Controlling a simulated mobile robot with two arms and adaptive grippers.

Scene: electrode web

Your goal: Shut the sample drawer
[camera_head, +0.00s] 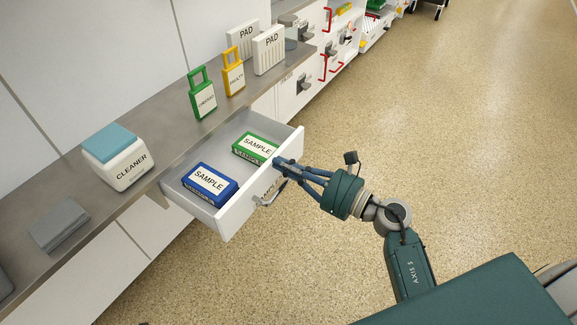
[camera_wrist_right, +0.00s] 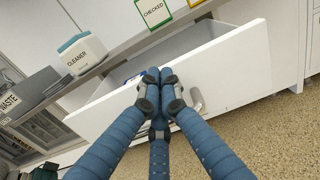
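The sample drawer (camera_head: 237,214) stands pulled out from the counter in the head view. A green SAMPLE box (camera_head: 255,148) and a blue SAMPLE box (camera_head: 210,184) lie inside it. The drawer's handle (camera_head: 266,199) is on its front, partly hidden by my fingers. My right gripper (camera_head: 280,164) is at the drawer's front near its top edge. In the right wrist view its fingertips (camera_wrist_right: 158,78) are closed together before the white drawer front (camera_wrist_right: 232,75), with the handle (camera_wrist_right: 196,99) just beside them. Whether they touch the front I cannot tell. My left gripper is not in view.
On the counter (camera_head: 150,192) stand a CLEANER box (camera_head: 117,157), a grey block (camera_head: 59,225), green (camera_head: 202,96) and yellow (camera_head: 233,74) tags, and two PAD boxes (camera_head: 268,50). Other drawers with red handles (camera_head: 328,63) lie beyond.

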